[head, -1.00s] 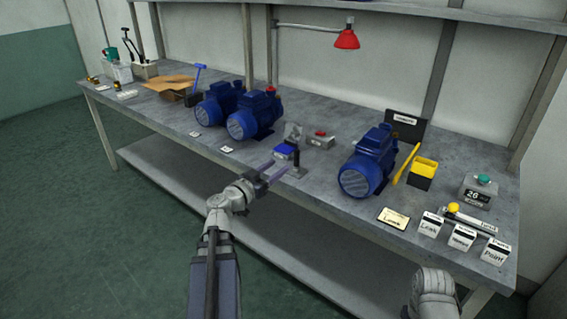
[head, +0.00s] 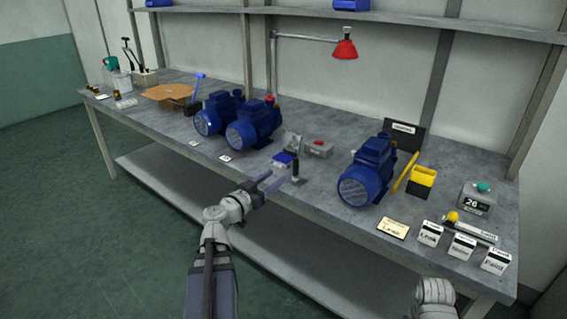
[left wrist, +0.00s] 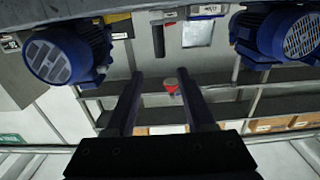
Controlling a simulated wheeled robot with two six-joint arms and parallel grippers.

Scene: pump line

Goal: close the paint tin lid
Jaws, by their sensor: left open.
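The paint tin appears to be the small flat box with a blue inside (head: 283,160) near the middle of the bench's front edge. Its grey lid (head: 292,143) stands upright at its back. In the left wrist view, which is upside down, the lid (left wrist: 196,34) shows near the top centre. My left gripper (head: 276,181) is open and empty in front of the tin, apart from it. Its two fingers (left wrist: 157,100) also show in the left wrist view with nothing between them. My right gripper is out of view.
A black upright lever (head: 296,166) stands just right of the tin, near the fingertips. A grey box with a red button (head: 318,148) is behind it. Blue pumps stand left (head: 252,124) and right (head: 366,172). A red lamp (head: 345,50) hangs above.

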